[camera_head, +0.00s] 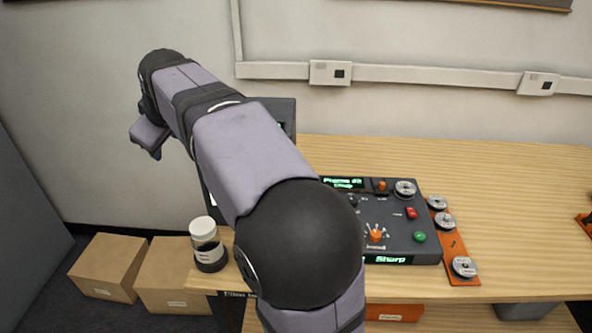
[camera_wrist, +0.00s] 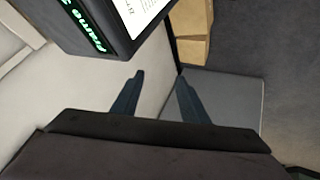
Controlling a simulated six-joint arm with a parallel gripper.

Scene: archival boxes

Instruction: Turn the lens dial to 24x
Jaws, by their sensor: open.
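A dark control console (camera_head: 405,215) sits on the wooden bench, partly hidden behind my arm. An orange pointer knob (camera_head: 376,236) on its face has tick marks around it; it may be the lens dial, but the markings are too small to read. My gripper (camera_wrist: 159,78) is open and empty in the wrist view, its two dark fingers apart. In the head view my wrist is raised at the upper left, well away from the knob. Green text reading "Sharp" shows on the console's lower display (camera_head: 392,259).
The console also carries a red button (camera_head: 411,213) and a green button (camera_head: 420,237). An orange strip (camera_head: 456,250) with several metal discs lies to its right. A dark-bottomed jar (camera_head: 208,246) stands left of my arm. Cardboard boxes (camera_head: 108,266) are on the floor. The bench's right side is mostly clear.

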